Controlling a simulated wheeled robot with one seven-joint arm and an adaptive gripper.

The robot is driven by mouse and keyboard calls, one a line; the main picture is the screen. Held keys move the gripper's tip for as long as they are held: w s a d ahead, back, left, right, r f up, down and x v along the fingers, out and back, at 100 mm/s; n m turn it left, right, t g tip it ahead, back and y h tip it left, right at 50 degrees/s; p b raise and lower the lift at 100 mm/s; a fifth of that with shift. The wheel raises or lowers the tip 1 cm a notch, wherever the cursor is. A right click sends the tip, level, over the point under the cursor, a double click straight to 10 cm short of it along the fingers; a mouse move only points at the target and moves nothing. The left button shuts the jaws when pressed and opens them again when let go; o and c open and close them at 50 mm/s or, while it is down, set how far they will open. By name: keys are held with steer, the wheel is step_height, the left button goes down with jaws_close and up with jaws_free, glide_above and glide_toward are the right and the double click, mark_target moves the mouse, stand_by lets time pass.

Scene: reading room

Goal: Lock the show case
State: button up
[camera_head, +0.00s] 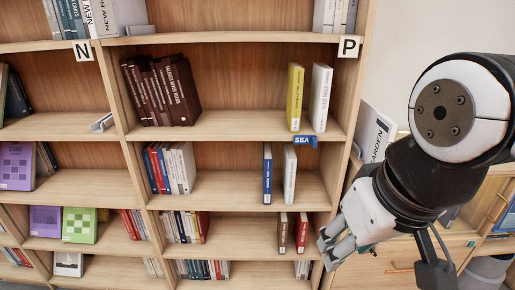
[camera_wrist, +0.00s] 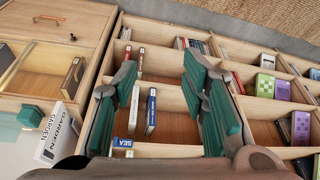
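A wooden cabinet with a glass-fronted compartment, which looks like the show case (camera_wrist: 92,45), stands at the left of the wrist view, with a book (camera_wrist: 73,78) inside. A small dark knob or lock (camera_wrist: 72,37) and a copper-coloured handle (camera_wrist: 48,18) are on its wood. I cannot tell whether it is locked. In the head view a wooden drawer front (camera_head: 370,270) shows at the lower right, and my arm hides much of the cabinet there. My gripper (camera_head: 328,246) is left of it, before the bookshelf. Its teal-padded fingers are apart and empty in the wrist view (camera_wrist: 160,80).
A tall bookshelf (camera_head: 225,130) with several rows of books fills the head view's left and middle. A blue SEA label (camera_head: 305,140) hangs on one shelf edge. A white GARDEN book (camera_head: 375,133) stands between shelf and arm. A woven rug (camera_wrist: 270,22) shows in the wrist view.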

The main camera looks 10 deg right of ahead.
steer(key=w+d+f+m+y+b, duration=0.25)
steer(key=w+f+b, duration=0.25)
steer(key=w+f, duration=0.25)
steer(key=w+d+f+m+y+b, duration=0.2)
steer(key=w+f+m+y+b, duration=0.2)
steer(key=w+f, duration=0.35)
steer(key=w+d+f+m+y+b, duration=0.25)
steer(key=w+f+b, duration=0.25)
steer(key=w+f, duration=0.25)
steer(key=m+t+h+b, duration=1.3)
steer(key=m+b, duration=0.5)
steer(key=m, duration=0.3)
glide_toward(374, 254)
steer(key=x, duration=0.8)
